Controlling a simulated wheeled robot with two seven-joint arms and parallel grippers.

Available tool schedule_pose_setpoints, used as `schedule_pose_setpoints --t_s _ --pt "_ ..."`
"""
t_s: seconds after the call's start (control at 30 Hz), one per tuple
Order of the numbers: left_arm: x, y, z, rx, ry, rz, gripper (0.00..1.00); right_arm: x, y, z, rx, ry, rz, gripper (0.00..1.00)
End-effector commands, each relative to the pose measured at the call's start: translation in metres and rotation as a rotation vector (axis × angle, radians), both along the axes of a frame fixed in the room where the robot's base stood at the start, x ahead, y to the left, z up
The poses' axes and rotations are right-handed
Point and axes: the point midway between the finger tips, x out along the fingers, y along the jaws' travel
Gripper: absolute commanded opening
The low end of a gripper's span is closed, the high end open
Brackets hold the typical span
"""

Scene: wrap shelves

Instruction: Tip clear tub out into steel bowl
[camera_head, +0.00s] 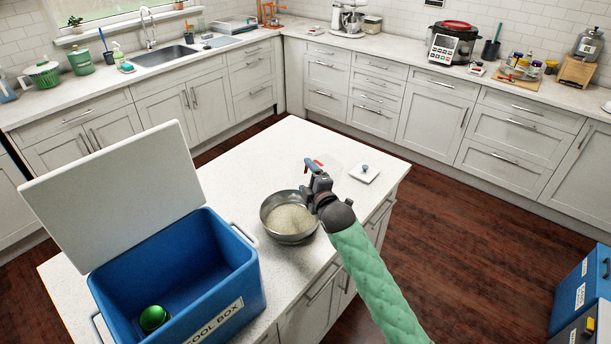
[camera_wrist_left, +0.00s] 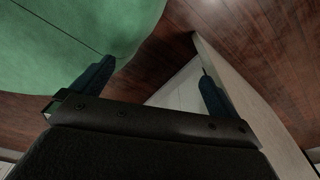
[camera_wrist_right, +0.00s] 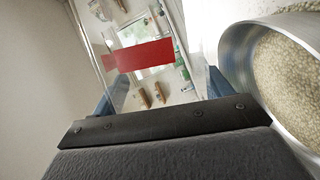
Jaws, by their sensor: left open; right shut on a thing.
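The steel bowl (camera_head: 268,222) stands on the white island and holds a heap of pale grains; it also shows at the right of the right wrist view (camera_wrist_right: 233,50). My right gripper (camera_head: 315,173) is just above and beside the bowl's far right rim. It is shut on the clear tub, which has a red patch (camera_wrist_right: 140,55) on its wall. I see through the tub and make out no grains in it; its tilt is hard to tell. My left gripper (camera_wrist_left: 150,82) is open and empty, low beside the island's edge, outside the head view.
A blue cool box (camera_head: 215,295) with its white lid (camera_head: 120,195) raised stands left of the bowl, a green object (camera_head: 154,318) inside. The island's far part is clear.

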Motion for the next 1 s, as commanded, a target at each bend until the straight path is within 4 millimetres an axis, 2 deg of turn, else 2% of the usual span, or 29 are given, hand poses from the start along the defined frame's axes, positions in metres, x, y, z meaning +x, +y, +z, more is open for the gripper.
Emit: schedule_pose_setpoints --t_s 0.33,0.57,0.7,0.8,1.0 --pt "-0.03 0.01 0.001 0.006 0.018 -0.002 0.99 0.008 -0.008 -0.002 0.224 0.21 -0.002 0.21" --pt "-0.049 0.016 0.002 0.009 0.027 -0.003 0.99 0.025 -0.026 0.005 0.348 0.326 -0.001 0.21" --pt "-0.07 0.02 0.006 0.012 0.044 -0.003 0.99 0.035 -0.037 0.009 0.425 0.4 -0.001 0.21" --pt "-0.081 0.02 0.001 0.014 0.056 -0.002 0.99 0.043 -0.046 0.008 0.441 0.417 -0.001 0.21" --pt "-0.08 0.019 0.001 0.012 0.056 -0.002 0.99 0.058 -0.062 0.011 0.488 0.463 -0.002 0.21"
